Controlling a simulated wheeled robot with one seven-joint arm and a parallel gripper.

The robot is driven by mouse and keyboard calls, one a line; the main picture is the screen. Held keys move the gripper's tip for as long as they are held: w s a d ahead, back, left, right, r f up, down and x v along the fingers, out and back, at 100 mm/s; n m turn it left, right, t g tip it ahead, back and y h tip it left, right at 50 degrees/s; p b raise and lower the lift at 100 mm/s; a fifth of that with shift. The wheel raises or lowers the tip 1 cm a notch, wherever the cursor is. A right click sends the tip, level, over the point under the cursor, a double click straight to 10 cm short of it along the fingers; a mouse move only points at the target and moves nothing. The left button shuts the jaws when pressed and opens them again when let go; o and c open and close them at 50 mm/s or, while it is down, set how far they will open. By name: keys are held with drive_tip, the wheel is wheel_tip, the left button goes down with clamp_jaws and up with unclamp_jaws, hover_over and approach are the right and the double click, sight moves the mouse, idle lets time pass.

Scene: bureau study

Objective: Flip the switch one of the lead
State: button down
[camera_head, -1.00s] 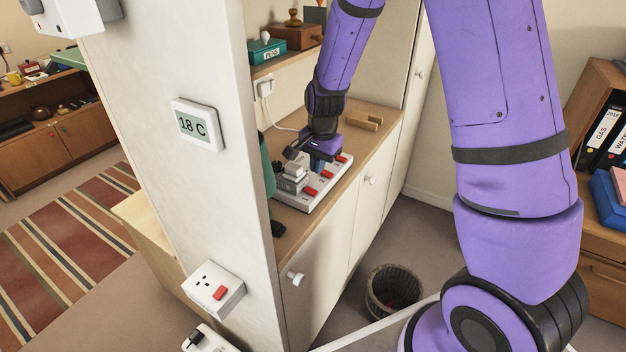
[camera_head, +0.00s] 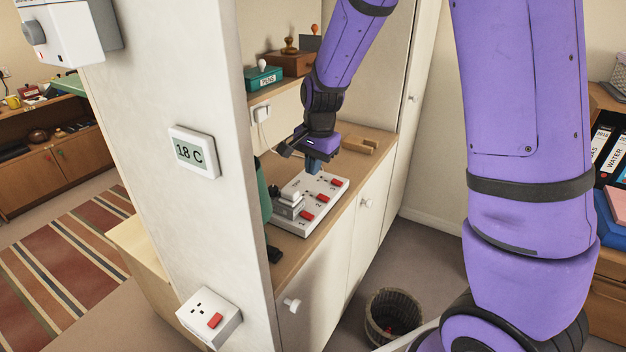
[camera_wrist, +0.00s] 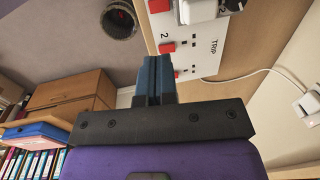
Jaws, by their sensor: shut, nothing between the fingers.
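The lead (camera_head: 340,190) is a white multi-socket strip on the wooden counter, with red switches along its right edge. The nearest red switch (camera_head: 307,215) sits by the near end, beside grey and white plugs (camera_head: 290,203). A middle switch (camera_head: 322,197) and a far switch (camera_head: 335,182) follow. My gripper (camera_head: 313,168) is shut and empty, its blue fingers over the far end of the lead. Whether they touch it is unclear. In the wrist view the fingertips (camera_wrist: 153,62) appear beside a red switch (camera_wrist: 167,47) marked "2"; the lead (camera_wrist: 205,60) also shows "TRIP".
A wall edge with a thermostat (camera_head: 195,151) stands left of the counter. A green object (camera_head: 264,190) is left of the lead. A wooden block (camera_head: 360,145) lies behind it. A wall socket (camera_head: 261,113) with a cable is behind. A bin (camera_head: 393,315) stands on the floor.

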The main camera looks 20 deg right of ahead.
sight(304, 213)
drive_tip(key=shift+w+a, duration=0.25)
drive_tip(key=f, duration=0.4)
drive_tip(key=w+f, duration=0.1)
drive_tip(key=f, duration=0.4)
drive_tip(key=a+f, duration=0.1)
drive_tip(key=f, duration=0.3)
drive_tip(key=shift+w+f, duration=0.25)
drive_tip(key=shift+f, duration=0.15)
drive_tip(key=shift+a, duration=0.1)
